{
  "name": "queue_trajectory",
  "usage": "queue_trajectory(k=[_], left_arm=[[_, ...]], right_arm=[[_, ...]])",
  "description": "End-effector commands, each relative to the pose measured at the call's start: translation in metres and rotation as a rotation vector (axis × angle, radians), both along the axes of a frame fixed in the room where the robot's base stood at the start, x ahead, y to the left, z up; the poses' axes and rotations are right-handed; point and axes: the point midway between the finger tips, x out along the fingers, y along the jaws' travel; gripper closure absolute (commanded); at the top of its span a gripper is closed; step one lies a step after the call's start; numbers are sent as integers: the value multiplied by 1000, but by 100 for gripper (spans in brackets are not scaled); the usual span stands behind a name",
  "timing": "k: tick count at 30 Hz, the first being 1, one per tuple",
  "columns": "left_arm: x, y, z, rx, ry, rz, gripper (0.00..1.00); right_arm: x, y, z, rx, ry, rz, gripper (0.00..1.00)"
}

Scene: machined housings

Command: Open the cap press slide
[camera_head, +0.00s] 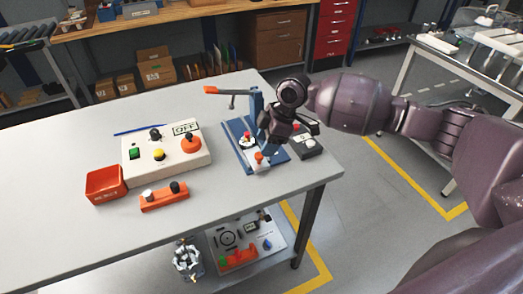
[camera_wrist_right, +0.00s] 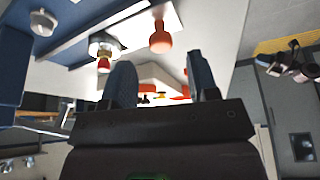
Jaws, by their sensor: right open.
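The cap press stands near the right end of the grey table, with a blue base (camera_head: 230,139), a blue upright and an orange-tipped lever (camera_head: 212,90). A white slide (camera_head: 259,167) with an orange knob (camera_head: 260,156) lies at its front. A small red-topped part (camera_head: 248,138) sits on the base. My right gripper (camera_head: 284,134) is open above the press's right side. In the right wrist view, its two fingers (camera_wrist_right: 161,85) are apart with nothing gripped; the orange knob (camera_wrist_right: 160,38) shows beyond them, apart from both. My left gripper is not in view.
A dark box with buttons (camera_head: 305,144) sits just right of the press. A control box (camera_head: 165,151), a red bin (camera_head: 104,184) and an orange block (camera_head: 164,196) stand to the left. The table's left part is clear. A lower shelf holds a metal fixture (camera_head: 188,260).

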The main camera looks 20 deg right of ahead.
Motion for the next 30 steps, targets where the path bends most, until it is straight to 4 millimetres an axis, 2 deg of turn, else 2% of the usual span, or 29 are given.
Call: queue_trajectory(k=[1, 6, 12, 30], left_arm=[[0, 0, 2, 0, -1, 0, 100], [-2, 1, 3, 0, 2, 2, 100], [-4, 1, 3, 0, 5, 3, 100], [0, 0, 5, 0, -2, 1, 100]], right_arm=[[-1, -4, 10, -2, -3, 0, 46], [-3, -14, 35, -1, -2, -1, 46], [-5, -20, 50, -1, 0, 0, 46], [-7, -20, 50, -1, 2, 1, 46]])
